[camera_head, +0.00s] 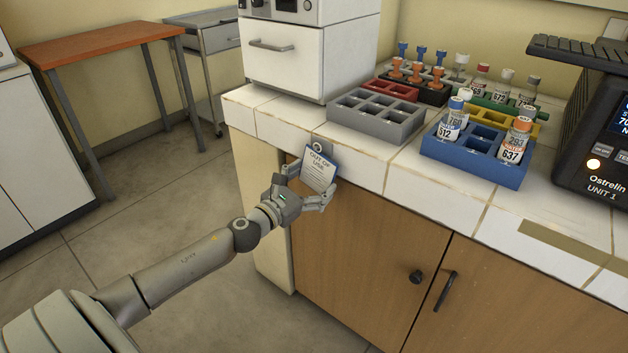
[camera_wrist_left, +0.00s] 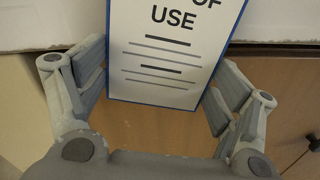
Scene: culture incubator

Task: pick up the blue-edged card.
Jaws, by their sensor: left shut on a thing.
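The blue-edged card (camera_head: 319,170) is white with a thin blue border and reads "OUT OF USE". My right gripper is not in view.
The tiled counter (camera_head: 405,190) has wooden cabinet doors (camera_head: 365,245) with dark handles below it. A grey rack (camera_head: 375,118) and a blue rack (camera_head: 470,163) with capped vials stand on it. A dark device (camera_head: 600,150) is at the right. Open floor lies left.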

